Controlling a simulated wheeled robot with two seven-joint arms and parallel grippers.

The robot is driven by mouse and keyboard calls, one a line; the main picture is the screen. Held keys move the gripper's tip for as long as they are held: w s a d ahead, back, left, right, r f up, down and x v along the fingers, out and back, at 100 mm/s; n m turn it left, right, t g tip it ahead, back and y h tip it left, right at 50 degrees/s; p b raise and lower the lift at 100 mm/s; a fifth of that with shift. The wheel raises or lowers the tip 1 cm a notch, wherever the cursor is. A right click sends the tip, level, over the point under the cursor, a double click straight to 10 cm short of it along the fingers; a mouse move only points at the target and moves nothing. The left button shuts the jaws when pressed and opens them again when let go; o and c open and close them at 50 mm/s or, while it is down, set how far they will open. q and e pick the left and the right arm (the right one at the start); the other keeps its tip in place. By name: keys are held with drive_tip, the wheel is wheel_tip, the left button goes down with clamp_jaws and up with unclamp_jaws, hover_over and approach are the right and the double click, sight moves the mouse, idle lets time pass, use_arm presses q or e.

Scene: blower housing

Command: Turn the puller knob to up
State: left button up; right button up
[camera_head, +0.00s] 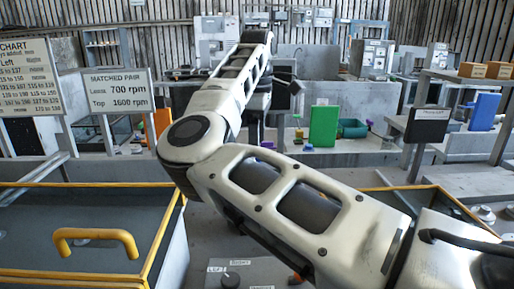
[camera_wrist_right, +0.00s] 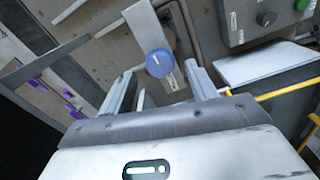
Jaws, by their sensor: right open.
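In the right wrist view a round blue knob (camera_wrist_right: 159,63) sits on a grey panel, with a small label beside it too small to read. I cannot tell for sure that it is the puller knob, nor which way it is turned. My right gripper (camera_wrist_right: 160,70) is open, its two fingers apart on either side of the blue knob in the picture; I see no contact. In the head view my right arm reaches far forward, and its gripper is not clear there. My left gripper is not in view.
A grey control box with a black knob (camera_wrist_right: 266,18) and a green button (camera_wrist_right: 302,4) is at the upper right of the wrist view. Purple parts (camera_wrist_right: 72,100) lie left. In the head view a green panel (camera_head: 323,126) stands on a far bench, and a yellow-edged bin (camera_head: 150,245) is near left.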

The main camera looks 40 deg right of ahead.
drive_tip(key=shift+f, duration=1.25)
drive_tip(key=c, duration=1)
